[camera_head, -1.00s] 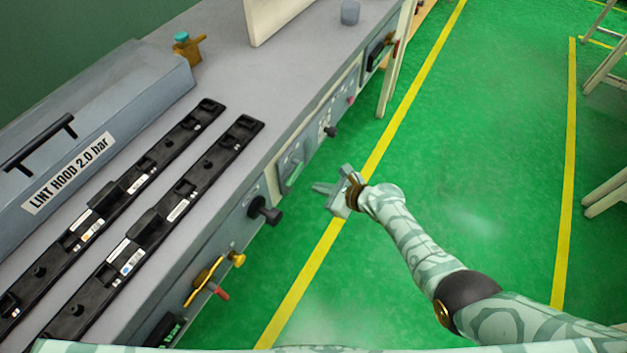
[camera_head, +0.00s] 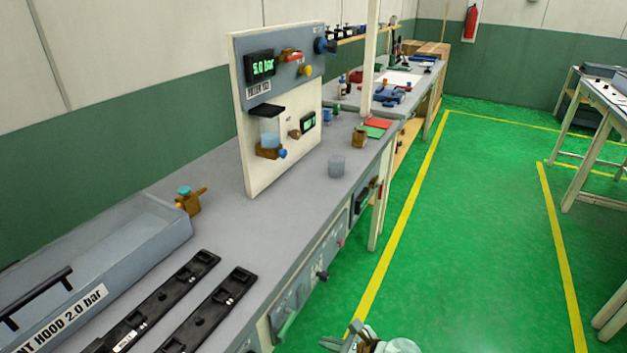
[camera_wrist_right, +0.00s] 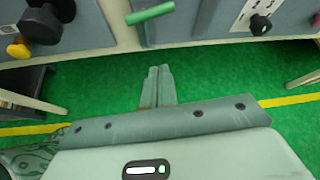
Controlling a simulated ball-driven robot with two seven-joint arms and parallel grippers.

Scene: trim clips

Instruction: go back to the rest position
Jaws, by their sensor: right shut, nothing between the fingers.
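My right gripper (camera_head: 345,338) shows at the bottom edge of the head view, low in front of the bench's front panel and over the green floor. In the right wrist view my right gripper (camera_wrist_right: 160,72) has its two fingers together with nothing between them, below the bench front and apart from it. Most of my right arm is out of the head view. My left gripper is not in view.
The green floor (camera_head: 470,240) to the right is clear.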

